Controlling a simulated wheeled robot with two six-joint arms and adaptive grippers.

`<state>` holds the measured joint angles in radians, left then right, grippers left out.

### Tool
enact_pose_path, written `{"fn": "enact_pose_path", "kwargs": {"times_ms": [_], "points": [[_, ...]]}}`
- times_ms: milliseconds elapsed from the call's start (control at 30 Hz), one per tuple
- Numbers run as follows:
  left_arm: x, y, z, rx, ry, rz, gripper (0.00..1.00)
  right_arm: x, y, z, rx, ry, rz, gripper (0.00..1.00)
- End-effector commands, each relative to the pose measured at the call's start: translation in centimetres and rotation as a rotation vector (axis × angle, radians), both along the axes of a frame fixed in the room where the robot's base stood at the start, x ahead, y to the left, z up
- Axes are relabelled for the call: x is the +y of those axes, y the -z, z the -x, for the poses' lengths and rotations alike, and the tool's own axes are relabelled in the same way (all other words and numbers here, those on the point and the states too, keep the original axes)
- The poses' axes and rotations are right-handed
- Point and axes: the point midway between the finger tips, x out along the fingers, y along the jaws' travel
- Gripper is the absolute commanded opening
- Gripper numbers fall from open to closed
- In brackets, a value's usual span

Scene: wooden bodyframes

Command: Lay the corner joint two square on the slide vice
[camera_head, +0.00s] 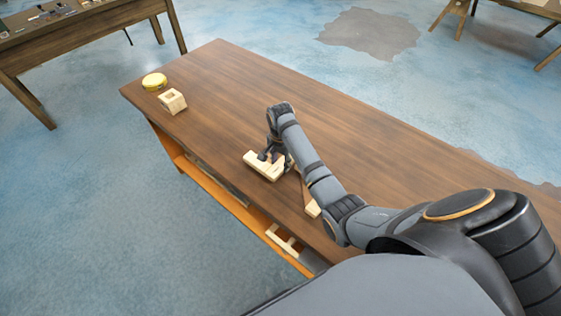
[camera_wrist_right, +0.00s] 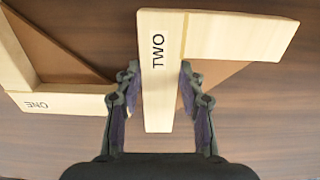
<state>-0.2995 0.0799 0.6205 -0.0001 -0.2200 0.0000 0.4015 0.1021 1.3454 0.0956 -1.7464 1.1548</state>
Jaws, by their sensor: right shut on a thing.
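Corner joint two (camera_wrist_right: 165,40) is a pale wooden L-shaped piece marked "TWO". My right gripper (camera_wrist_right: 158,82) is shut on one of its legs, a finger on each side. In the head view, corner joint two (camera_head: 258,166) shows at the right gripper (camera_head: 273,156), over or on the table top; I cannot tell if it touches. No part is clearly recognisable as the slide vice. A pale wooden block with an opening (camera_head: 172,101) stands near the table's far left end; I cannot tell whether it is the vice. My left gripper is not in view.
A second L-shaped joint marked "ONE" (camera_wrist_right: 60,102) lies beside joint two, with a brown triangular part in its angle. A yellow round tin (camera_head: 154,80) stands at the table's far left end. A pale wooden piece (camera_head: 283,240) shows below the front edge. The table's middle (camera_head: 235,85) is clear.

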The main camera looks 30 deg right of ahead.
Motion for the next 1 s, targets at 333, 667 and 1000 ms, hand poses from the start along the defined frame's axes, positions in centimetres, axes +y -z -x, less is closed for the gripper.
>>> {"fn": "enact_pose_path", "kwargs": {"times_ms": [333, 667, 1000], "points": [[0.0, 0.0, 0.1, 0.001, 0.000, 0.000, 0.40, 0.0, 0.1, 0.0, 0.001, 0.000, -0.001, 0.62], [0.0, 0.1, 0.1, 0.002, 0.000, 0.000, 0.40, 0.0, -2.1, -0.1, -0.003, 0.000, 0.000, 0.62], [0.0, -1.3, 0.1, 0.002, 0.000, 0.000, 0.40, 0.0, -11.0, 0.0, 0.001, 0.000, 0.000, 0.62]]}}
